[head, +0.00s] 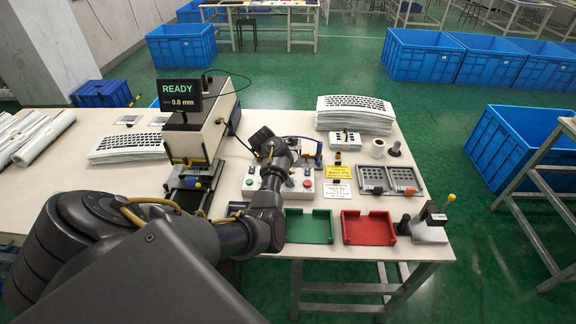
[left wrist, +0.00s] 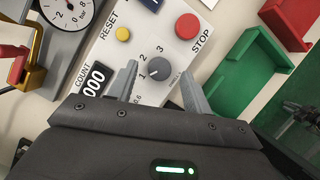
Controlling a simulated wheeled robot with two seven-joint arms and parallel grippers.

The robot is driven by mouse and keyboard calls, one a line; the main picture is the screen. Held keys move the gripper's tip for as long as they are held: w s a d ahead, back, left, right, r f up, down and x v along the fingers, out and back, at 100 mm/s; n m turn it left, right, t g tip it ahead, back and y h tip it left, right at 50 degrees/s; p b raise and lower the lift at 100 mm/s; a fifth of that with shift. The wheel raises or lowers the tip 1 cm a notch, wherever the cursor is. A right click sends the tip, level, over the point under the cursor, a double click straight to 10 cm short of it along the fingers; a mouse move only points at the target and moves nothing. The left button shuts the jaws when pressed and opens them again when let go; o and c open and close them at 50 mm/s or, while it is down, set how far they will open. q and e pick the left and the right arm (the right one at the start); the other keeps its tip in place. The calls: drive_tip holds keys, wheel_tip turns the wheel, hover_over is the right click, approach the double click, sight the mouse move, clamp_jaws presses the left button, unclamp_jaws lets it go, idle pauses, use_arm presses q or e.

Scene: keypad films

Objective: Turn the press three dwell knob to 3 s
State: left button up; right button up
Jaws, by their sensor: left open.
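A dark grey dwell knob (left wrist: 158,69) sits on a white control panel (left wrist: 110,55) in the left wrist view. The numbers 1, 2 and 3 are printed around it, with a partly hidden 0.6 lower down. I cannot tell surely which mark its pointer faces. My left gripper (left wrist: 159,72) is open, its two grey fingers on either side of the knob; I cannot tell whether they touch it. In the head view my left arm reaches over the control box (head: 250,185) and hides the knob. My right gripper is not in view.
A red STOP button (left wrist: 187,26), yellow RESET button (left wrist: 123,34) and COUNT display (left wrist: 96,77) are close to the knob. The press (head: 195,130) shows READY, 0.0 mm. Green (head: 309,226) and red (head: 368,228) trays lie in front. A gauge (left wrist: 68,10) is beside the panel.

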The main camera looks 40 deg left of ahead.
use_arm(q)
drive_tip(key=shift+x, duration=0.85)
drive_tip(key=shift+r, duration=0.1)
drive_tip(key=shift+c, duration=0.4)
drive_tip(key=c, duration=0.9)
